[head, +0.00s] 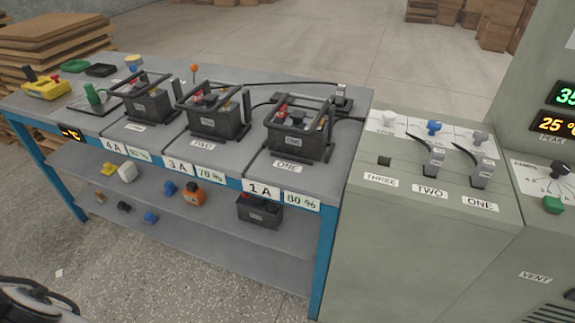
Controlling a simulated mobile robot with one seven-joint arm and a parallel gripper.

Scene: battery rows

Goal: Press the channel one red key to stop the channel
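The grey-green charger cabinet (400,270) stands at the right. Its sloped top has columns labelled THREE, TWO and ONE. The channel one column is rightmost, with its label ONE (480,205), a grey plug (482,174) with a black cable, and a grey knob (480,137). Channel two has a similar plug (433,161) and a blue knob (434,127). Channel three shows an empty dark socket (384,161) and a pale knob (388,118). I cannot make out a red key on the cabinet. My gripper is not recognisable in view.
A blue-framed bench (325,240) left of the cabinet holds several caged batteries, including one marked ONE (297,143). A taller panel (545,100) with lit displays, a dial (560,170) and a green button (552,204) stands right. Floor in front is open.

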